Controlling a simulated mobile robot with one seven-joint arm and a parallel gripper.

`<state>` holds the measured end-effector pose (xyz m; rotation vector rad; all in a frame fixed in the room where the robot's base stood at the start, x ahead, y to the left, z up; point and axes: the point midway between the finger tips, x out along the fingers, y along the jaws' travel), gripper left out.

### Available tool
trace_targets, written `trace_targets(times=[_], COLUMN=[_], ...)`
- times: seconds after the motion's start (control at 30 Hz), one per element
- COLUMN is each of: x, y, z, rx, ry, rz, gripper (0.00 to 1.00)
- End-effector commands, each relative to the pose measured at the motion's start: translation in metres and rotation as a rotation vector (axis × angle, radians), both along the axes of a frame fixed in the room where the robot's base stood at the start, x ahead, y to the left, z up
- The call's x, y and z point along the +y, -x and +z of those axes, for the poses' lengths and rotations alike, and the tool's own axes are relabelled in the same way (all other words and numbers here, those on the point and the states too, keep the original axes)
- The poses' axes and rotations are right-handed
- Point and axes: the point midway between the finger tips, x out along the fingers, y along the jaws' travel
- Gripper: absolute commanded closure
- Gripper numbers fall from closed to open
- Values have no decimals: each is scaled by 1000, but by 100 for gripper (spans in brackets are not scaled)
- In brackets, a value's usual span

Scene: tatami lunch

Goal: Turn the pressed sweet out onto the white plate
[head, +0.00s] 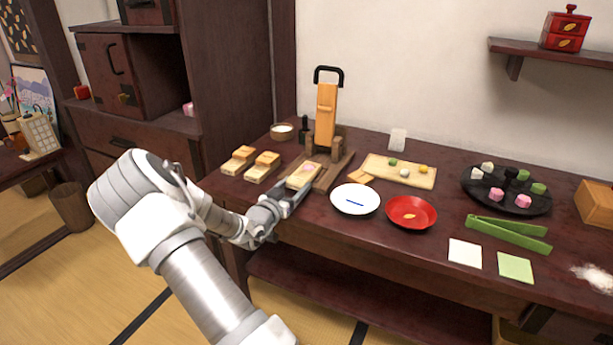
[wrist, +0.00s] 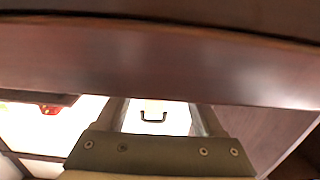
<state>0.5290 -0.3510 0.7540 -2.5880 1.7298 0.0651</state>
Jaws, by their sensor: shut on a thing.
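A pale wooden mould (head: 300,182) lies at the front of the press base in the head view, with a pink pressed sweet (head: 308,168) showing on its upper face. My gripper (head: 293,195) reaches in from the front left and is shut on the near end of this mould. In the wrist view a dark wooden band hides the fingertips and the mould.
The press (head: 326,105) with its black handle stands behind the mould. Two more moulds (head: 262,167) lie to the left. A red dish (head: 411,225) sits right of the plate, then green tongs (head: 508,234) and a black tray (head: 480,200) of sweets.

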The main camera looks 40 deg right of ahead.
Motion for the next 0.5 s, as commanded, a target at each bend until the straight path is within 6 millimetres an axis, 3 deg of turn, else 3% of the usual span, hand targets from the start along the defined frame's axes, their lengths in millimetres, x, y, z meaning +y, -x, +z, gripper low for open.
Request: trace_targets(times=[0.5], x=[0], y=[0], z=[33], rx=[0], ry=[1], rz=[0], gripper=[71])
